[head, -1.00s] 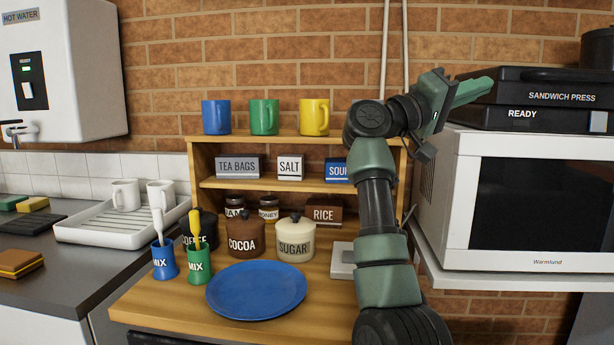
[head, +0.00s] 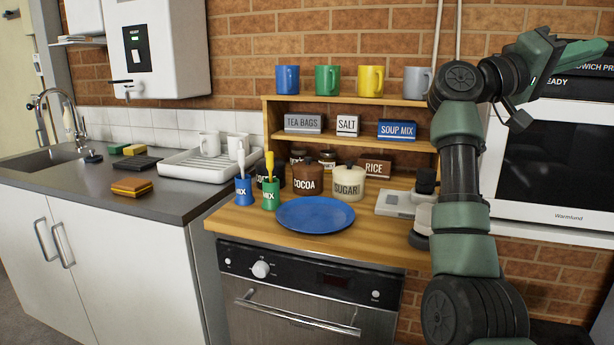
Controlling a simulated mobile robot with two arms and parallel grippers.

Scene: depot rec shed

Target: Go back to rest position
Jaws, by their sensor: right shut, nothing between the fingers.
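My right gripper (head: 578,62) is raised at the upper right of the head view, at the end of my right arm. Its green fingers point right, in front of the black sandwich press (head: 592,58) and above the white microwave (head: 556,168). It is shut and holds nothing. My arm stands upright in front of the right end of the wooden shelf unit (head: 350,101) and hides part of the counter and microwave. My left gripper is not in view.
A wooden counter holds a blue plate (head: 315,214), jars and mix pots above an oven (head: 308,300). Mugs stand on the shelf top. At left are a sink (head: 45,157), a dish rack (head: 180,167) and a grey worktop (head: 90,176). Floor shows at the far lower left.

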